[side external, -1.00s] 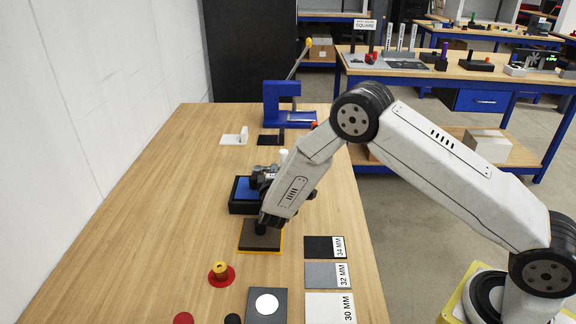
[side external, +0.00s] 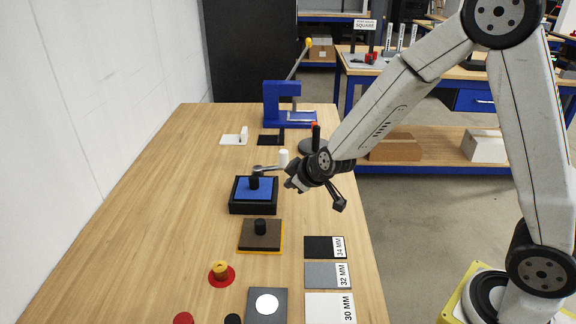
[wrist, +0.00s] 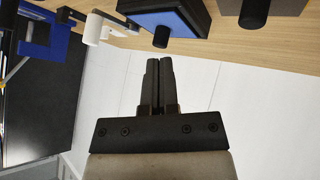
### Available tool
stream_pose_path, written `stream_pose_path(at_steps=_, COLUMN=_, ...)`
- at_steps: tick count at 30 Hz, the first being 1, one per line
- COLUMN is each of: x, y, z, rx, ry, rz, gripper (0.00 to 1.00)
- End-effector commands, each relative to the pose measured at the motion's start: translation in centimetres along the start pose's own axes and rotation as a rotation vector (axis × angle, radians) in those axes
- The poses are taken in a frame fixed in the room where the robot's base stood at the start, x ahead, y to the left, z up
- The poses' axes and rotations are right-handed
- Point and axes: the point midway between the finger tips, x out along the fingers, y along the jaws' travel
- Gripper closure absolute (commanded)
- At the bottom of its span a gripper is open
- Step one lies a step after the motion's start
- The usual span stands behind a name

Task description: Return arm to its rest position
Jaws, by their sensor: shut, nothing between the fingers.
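My gripper (wrist: 158,85) is shut in the wrist view, its two dark fingers together with nothing between them. In the side view my gripper (side external: 258,169) is raised above the table, its fingers pointing left and appearing over the blue-topped black block. My arm is bent upward, with its elbow at the top right of the picture. The blue-topped block with a black knob (side external: 255,190) and the brown plate with a black knob on a yellow base (side external: 261,236) sit on the wooden table. The blue-topped block also shows in the wrist view (wrist: 170,18).
A blue press (side external: 284,103) stands at the table's far end. Flat pads marked 34, 32 and 30 MM (side external: 326,274) lie along the right edge. The table's left side is clear.

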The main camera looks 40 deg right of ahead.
Motion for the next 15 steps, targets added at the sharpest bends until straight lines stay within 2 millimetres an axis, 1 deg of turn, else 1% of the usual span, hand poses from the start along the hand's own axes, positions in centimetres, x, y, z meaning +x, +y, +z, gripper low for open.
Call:
stream_pose_path(at_steps=1, x=-1.3, y=-0.3, z=0.9, rx=0.037, ry=-0.033, rz=-0.034, gripper=1.00)
stream_pose_path(at_steps=5, x=-4.5, y=-1.4, z=3.9, rx=0.140, ry=-0.149, rz=-0.115, gripper=1.00)
stream_pose_path(at_steps=9, x=-8.0, y=-2.3, z=7.4, rx=0.244, ry=-0.292, rz=-0.164, gripper=1.00)
stream_pose_path(at_steps=12, x=-10.2, y=-2.8, z=9.8, rx=0.305, ry=-0.389, rz=-0.174, gripper=1.00)
stream_pose_path(at_steps=15, x=-12.0, y=-3.0, z=11.6, rx=0.352, ry=-0.466, rz=-0.171, gripper=1.00)
